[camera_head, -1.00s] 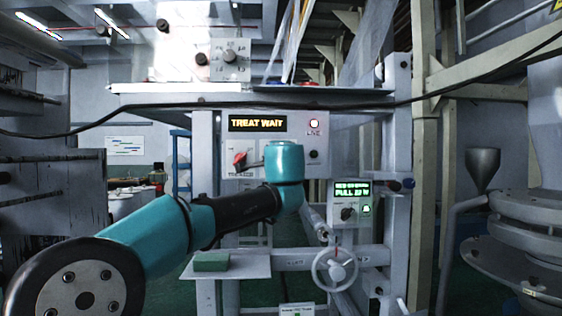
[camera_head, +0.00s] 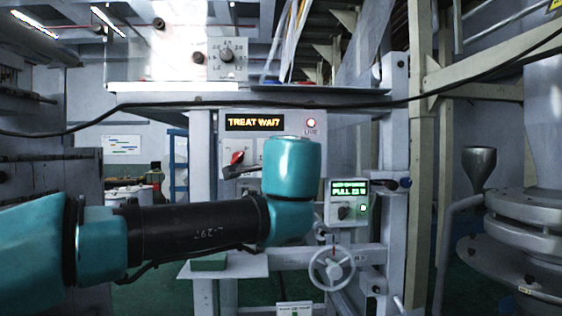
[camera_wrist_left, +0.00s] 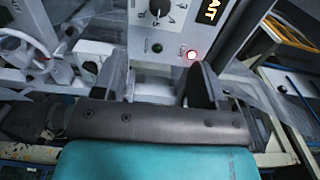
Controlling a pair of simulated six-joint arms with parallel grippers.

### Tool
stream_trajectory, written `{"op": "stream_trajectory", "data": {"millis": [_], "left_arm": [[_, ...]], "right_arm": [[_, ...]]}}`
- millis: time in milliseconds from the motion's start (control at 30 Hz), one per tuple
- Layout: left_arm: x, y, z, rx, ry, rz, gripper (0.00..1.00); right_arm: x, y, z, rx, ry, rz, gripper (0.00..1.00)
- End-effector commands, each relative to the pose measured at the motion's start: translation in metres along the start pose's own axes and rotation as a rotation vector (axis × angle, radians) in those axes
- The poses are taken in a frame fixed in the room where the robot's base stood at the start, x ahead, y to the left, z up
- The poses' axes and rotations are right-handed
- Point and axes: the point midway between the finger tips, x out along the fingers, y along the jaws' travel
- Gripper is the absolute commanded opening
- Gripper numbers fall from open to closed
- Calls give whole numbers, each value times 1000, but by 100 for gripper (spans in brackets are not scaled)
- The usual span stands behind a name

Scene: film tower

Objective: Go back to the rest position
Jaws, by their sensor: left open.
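My left arm (camera_head: 185,232) comes in from the left in the head view, and its teal wrist (camera_head: 292,167) stands in front of the treat panel (camera_head: 283,124). The fingers of my left gripper (camera_wrist_left: 168,84) show at the end of the dark gripper body in the left wrist view. They are apart, with nothing seen between them. In the head view the wrist hides most of the gripper. My right arm and right gripper are in neither view.
The treat panel reads "TREAT WAIT", with a lit red lamp (camera_head: 311,123) and a red knob (camera_head: 237,157). A pull display box (camera_head: 347,203) and a handwheel (camera_head: 332,268) are right of the wrist. A green block (camera_head: 209,263) lies on a shelf below the forearm. A black cable (camera_head: 300,103) crosses above.

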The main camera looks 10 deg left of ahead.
Motion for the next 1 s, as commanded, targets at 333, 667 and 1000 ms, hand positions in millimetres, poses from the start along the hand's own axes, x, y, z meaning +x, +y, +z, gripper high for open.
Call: {"op": "stream_trajectory", "data": {"millis": [333,667,1000], "left_arm": [[-8,0,0,-1,-1,0,65],[-3,10,-3,4,6,22,65],[48,147,-39,16,92,335,65]], "right_arm": [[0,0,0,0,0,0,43],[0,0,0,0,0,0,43],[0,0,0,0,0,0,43]]}}
